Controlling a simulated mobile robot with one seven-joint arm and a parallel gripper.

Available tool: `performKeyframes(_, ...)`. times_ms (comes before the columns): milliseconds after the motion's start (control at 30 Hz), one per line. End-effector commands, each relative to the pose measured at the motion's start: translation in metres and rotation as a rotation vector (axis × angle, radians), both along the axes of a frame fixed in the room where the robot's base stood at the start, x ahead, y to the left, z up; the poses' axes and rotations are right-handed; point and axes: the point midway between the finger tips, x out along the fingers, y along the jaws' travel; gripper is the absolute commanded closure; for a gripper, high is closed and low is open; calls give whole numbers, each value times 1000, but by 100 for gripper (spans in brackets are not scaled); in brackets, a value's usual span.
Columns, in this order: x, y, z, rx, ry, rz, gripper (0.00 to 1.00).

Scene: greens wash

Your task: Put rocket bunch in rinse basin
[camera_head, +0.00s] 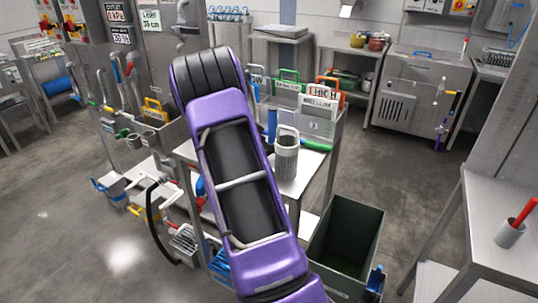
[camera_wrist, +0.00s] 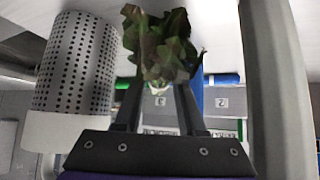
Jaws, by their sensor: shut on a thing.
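A leafy bunch (camera_wrist: 163,45), dark green with reddish-brown parts, shows at the top middle of the wrist view. My gripper (camera_wrist: 158,92) is shut on its pale stem end, with the leaves beyond the fingertips. In the head view my purple arm crosses the middle, and neither the gripper nor the bunch can be seen. I cannot tell for sure which container is the rinse basin. A steel bin-like unit (camera_head: 322,128) with labels and coloured handles stands behind the perforated cylinder.
A perforated metal cylinder (camera_head: 286,160) stands on the steel table (camera_head: 316,170); it is close left of the bunch in the wrist view (camera_wrist: 75,70). A dark green bin (camera_head: 372,225) stands on the floor at right. Another steel table (camera_head: 500,210) is at far right. Open floor lies between.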

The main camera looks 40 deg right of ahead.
Motion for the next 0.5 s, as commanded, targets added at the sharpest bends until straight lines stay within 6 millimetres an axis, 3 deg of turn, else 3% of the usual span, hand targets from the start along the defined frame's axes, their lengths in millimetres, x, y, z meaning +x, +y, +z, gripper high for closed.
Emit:
performKeyframes(133, 0, 0, -23, 0, 3, 0, 100)
performKeyframes(467, -1, 0, -24, 0, 1, -1, 100)
performKeyframes(500, 0, 0, -25, 0, 1, -1, 55)
